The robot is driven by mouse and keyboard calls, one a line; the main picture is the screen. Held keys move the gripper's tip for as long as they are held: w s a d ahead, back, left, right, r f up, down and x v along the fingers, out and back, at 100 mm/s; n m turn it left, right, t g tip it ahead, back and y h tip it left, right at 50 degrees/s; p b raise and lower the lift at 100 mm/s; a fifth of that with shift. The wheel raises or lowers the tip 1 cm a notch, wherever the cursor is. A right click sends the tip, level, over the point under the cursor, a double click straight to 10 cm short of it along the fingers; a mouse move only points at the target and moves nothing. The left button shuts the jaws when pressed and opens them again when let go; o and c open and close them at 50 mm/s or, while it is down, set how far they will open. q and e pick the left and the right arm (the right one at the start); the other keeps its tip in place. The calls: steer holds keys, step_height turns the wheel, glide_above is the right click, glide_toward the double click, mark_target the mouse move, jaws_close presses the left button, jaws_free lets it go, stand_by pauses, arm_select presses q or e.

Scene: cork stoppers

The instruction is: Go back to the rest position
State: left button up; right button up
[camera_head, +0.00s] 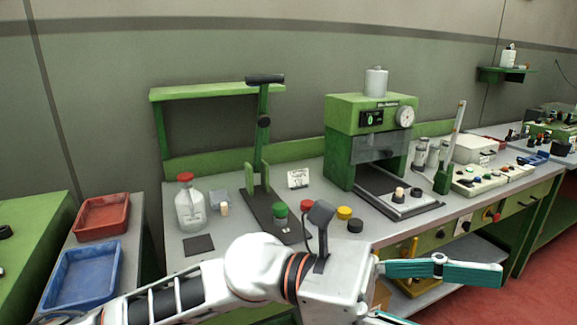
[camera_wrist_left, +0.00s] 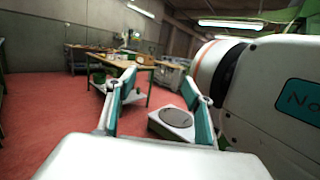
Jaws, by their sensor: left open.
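My left arm reaches in from the lower left of the head view, in front of the workbench. Its gripper (camera_head: 440,293) has teal fingers that point right, and the lower finger is partly cut off by the bottom edge. In the left wrist view the gripper (camera_wrist_left: 160,92) is open, with its two fingers apart and nothing between them. A pale cork-like stopper (camera_head: 225,209) stands near a glass bottle (camera_head: 190,207). Another (camera_head: 399,193) stands on the plate of the green machine (camera_head: 371,120). My right gripper is not in view.
A green stand press (camera_head: 262,150) stands mid-bench, with green, red, yellow and black caps nearby. A red tray (camera_head: 103,217) and blue tray (camera_head: 82,275) lie at left. The left wrist view shows red floor (camera_wrist_left: 45,125) and a distant table (camera_wrist_left: 110,58).

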arm_select(q)
steer(key=w+a+f+n+t+h+p, duration=0.1)
steer(key=w+a+n+t+h, duration=0.2)
steer(key=w+n+t, duration=0.55)
steer(key=w+a+n+t+h, duration=0.35)
steer(key=w+n+t, duration=0.2)
steer(key=n, duration=0.65)
steer(key=w+a+f+n+t+y+p, duration=0.1)
steer(key=w+a+f+n+t+y, duration=0.4)
steer(key=f+n, duration=0.35)
steer(key=w+a+f+n+t+y, duration=0.3)
steer(key=a+f+n+t+y, duration=0.3)
steer(key=n, duration=0.4)
steer(key=s+a+f+n+g+y, duration=0.1)
steer(key=s+a+f+n+y, duration=0.3)
steer(key=f, duration=0.6)
steer(key=s+a+f+n+g+y+p, duration=0.1)
steer(key=s+a+f+n+y, duration=0.1)
steer(key=a+f+n, duration=0.45)
steer(key=s+a+f+n+g+y, duration=0.1)
steer(key=s+a+f+n+y, duration=0.3)
steer(key=f, duration=0.8)
steer(key=s+a+f+n+g+y, duration=0.1)
steer(key=s+a+f+n+g, duration=0.1)
steer(key=s+a+f, duration=0.5)
steer(key=shift+s+f+g, duration=0.4)
steer(key=shift+s+f, duration=0.4)
steer(key=shift+s, duration=0.3)
steer(key=shift+a, duration=0.1)
